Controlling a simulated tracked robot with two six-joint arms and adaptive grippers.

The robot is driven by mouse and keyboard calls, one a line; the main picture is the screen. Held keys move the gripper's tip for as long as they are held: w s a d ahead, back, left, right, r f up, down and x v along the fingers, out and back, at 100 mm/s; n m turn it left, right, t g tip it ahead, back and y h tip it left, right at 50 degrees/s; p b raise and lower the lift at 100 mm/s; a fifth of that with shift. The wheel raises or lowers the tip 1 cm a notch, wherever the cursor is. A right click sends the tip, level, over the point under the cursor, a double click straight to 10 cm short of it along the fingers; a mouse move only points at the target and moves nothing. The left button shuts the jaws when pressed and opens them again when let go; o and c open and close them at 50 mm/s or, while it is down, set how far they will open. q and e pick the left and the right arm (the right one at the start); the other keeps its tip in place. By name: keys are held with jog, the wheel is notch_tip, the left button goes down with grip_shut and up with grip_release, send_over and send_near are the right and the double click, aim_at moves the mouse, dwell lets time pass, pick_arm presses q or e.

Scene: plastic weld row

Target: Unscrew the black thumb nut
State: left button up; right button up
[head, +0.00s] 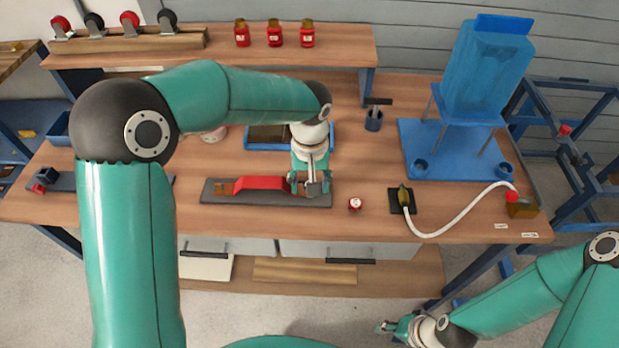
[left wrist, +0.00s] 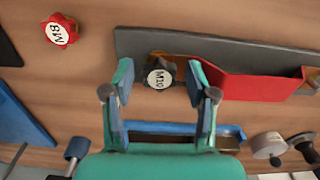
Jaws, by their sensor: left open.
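The black thumb nut (left wrist: 160,76), with a pale top marked M10, sits at the end of a dark grey plate (left wrist: 135,42) beside a red clamp piece (left wrist: 255,86). My left gripper (left wrist: 158,74) is open, with one finger on each side of the nut; I cannot tell if they touch it. In the head view my left gripper (head: 311,187) is over the right part of the plate (head: 222,197), next to the red piece (head: 260,184), and largely hides the nut. My right gripper (head: 384,326) is low in front of the bench; its jaw state is unclear.
A red knob marked M8 (left wrist: 60,31) lies apart on the bench, also in the head view (head: 355,204). A blue-edged tray (head: 262,147) is behind the plate. A white hose (head: 455,229) curves at the right, near the blue hopper (head: 487,65).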

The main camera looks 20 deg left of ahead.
pick_arm(q)
jog(key=m+p, duration=0.1)
jog(key=m, duration=0.3)
jog(key=shift+r+m, duration=0.15)
jog(key=shift+m, duration=0.25)
jog(key=m+p, duration=0.1)
jog(key=m, duration=0.2)
jog(key=m+p, duration=0.2)
jog(key=m, duration=0.4)
jog(key=shift+p, duration=0.3)
jog(key=shift+m, duration=1.1)
